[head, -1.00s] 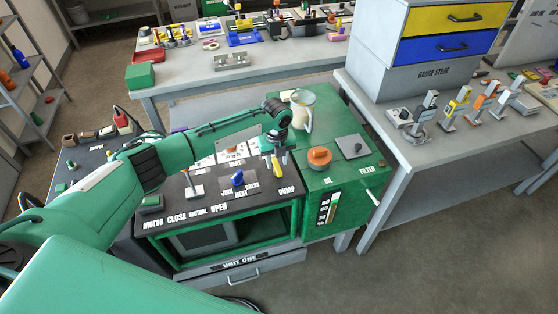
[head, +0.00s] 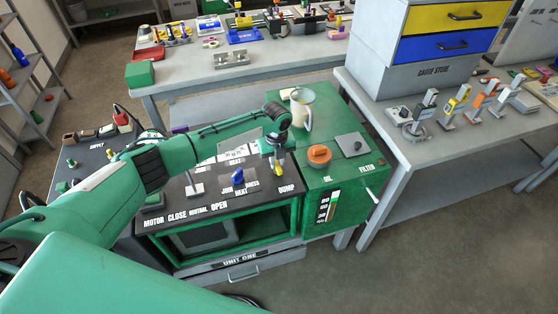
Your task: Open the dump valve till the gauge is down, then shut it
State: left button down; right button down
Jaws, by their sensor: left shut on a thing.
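My left gripper (head: 277,152) reaches over the black panel of the unit and is shut on the yellow handle (head: 281,164) of the dump valve, just behind the DUMP label. The gripper and wrist hide most of the valve, so its exact setting cannot be told. No dial face of the gauge is readable; my arm covers part of the panel behind. My right gripper is not in view.
A blue knob (head: 237,176) stands on the panel left of the valve. The green cabinet at right carries an orange cap (head: 319,156), a clear jug (head: 302,108) and a marked level strip (head: 334,205) on its front. A grey bench (head: 420,168) stands further right.

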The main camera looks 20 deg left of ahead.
pick_arm(q)
jog(key=shift+r, duration=0.1)
jog(key=n+p, duration=0.2)
jog(key=n, duration=0.2)
jog(key=shift+d, duration=0.1)
jog(key=n+p, duration=0.2)
jog(key=n, duration=0.2)
jog(key=shift+n+p, duration=0.3)
jog(key=shift+p, duration=0.1)
jog(key=n+p, duration=0.3)
jog(key=n, duration=0.3)
jog(key=shift+n+p, duration=0.7)
jog(key=shift+n, duration=0.9)
jog(key=c, duration=1.4)
grip_release()
jog(key=shift+o, duration=0.2)
